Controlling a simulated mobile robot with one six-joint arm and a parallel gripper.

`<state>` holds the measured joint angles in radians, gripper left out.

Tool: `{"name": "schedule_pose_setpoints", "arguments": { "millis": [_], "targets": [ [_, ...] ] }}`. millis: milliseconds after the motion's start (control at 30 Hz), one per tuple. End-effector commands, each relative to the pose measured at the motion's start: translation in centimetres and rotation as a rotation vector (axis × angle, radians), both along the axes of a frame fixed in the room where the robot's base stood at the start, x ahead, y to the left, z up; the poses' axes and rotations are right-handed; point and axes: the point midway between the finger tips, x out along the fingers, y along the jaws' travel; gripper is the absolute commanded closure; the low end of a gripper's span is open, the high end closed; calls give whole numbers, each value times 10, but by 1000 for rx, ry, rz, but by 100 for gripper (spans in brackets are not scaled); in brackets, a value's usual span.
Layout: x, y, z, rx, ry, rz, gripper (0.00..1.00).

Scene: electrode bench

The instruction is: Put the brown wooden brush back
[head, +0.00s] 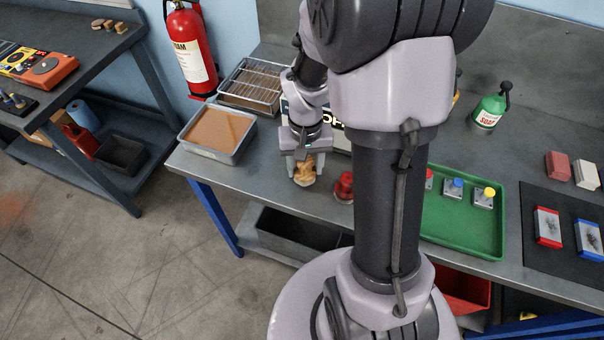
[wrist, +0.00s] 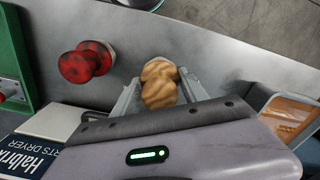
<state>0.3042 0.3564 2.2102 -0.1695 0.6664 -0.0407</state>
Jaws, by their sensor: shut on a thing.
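The brown wooden brush (head: 304,173) is between the fingers of my gripper (head: 305,166), near the front edge of the bench. Its rounded, striped wooden top shows in the wrist view (wrist: 160,82), with a finger on each side. My gripper is shut on it. Its underside is hidden, and I cannot tell whether it touches the bench top. A similar red piece with dark streaks (head: 344,187) stands just to its right; it also shows in the wrist view (wrist: 86,62).
A tray of brown liquid (head: 247,152) lies left of my gripper, with a wire rack tray (head: 228,100) behind it. A green tray (head: 436,233) with colour-capped blocks is at the right. A green soap bottle (head: 488,111) stands farther back. My arm hides the bench's middle.

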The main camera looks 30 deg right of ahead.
Motion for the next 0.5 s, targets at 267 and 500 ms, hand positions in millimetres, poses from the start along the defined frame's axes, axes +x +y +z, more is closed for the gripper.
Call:
{"name": "schedule_pose_setpoints", "arguments": {
  "millis": [267,500],
  "targets": [
    [0,0,-19,0,-1,0,97],
    [0,0,-22,0,0,0,33]
  ]
}}
